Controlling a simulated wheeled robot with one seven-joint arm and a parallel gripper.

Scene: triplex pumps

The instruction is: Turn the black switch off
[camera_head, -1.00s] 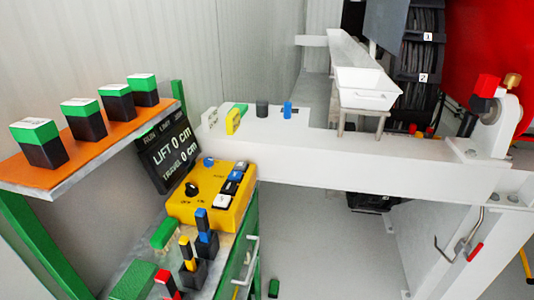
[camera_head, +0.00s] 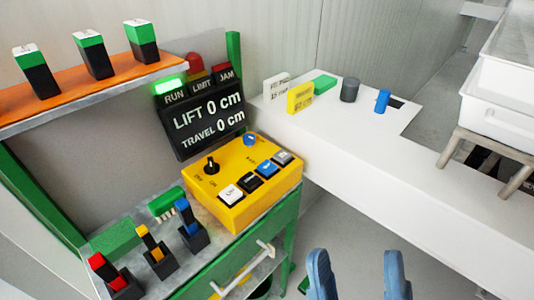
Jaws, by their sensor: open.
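The black switch (camera_head: 211,166) is a small rotary knob on the top left of the yellow control box (camera_head: 232,215). Small labels stand below the knob; "ON" seems to be the right one. The knob's exact pointing is too small to tell. My gripper (camera_head: 358,276) shows as two blue fingers at the bottom edge. It is open and empty, to the lower right of the box and apart from it.
The box also bears a blue knob (camera_head: 250,139) and several push buttons. Behind it stands a display panel (camera_head: 205,118) with a lit green RUN lamp. Three coloured levers (camera_head: 157,252) stand front left. A white beam (camera_head: 400,190) runs to the right.

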